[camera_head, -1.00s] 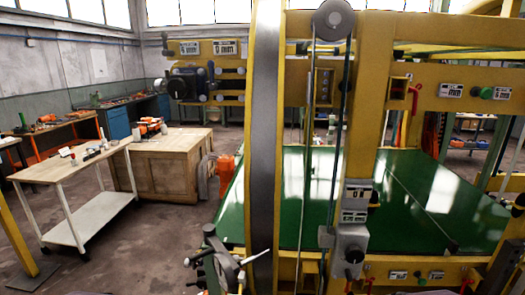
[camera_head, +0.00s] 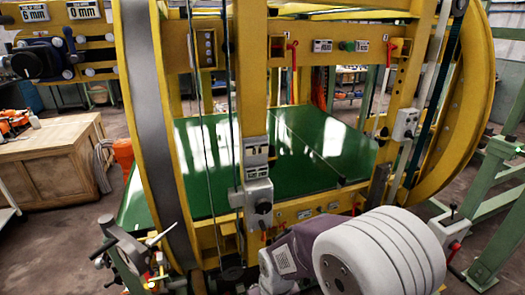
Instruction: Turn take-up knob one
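No label reading take-up knob one is legible, so I cannot tell which knob it is. In the head view, a round black knob (camera_head: 263,208) sits on the grey box (camera_head: 258,192) at the front post of the yellow machine frame. A green knob (camera_head: 349,46) is on the upper crossbar beside a small label (camera_head: 323,46). Neither of my grippers is recognisable in view.
A large white ribbed cylinder (camera_head: 385,250) and a purple-grey part (camera_head: 300,248) fill the lower right foreground; I cannot tell whether they are mine. A green belt bed (camera_head: 220,160) lies inside the yellow ring. A wooden cabinet (camera_head: 50,165) stands left. Floor shows lower left.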

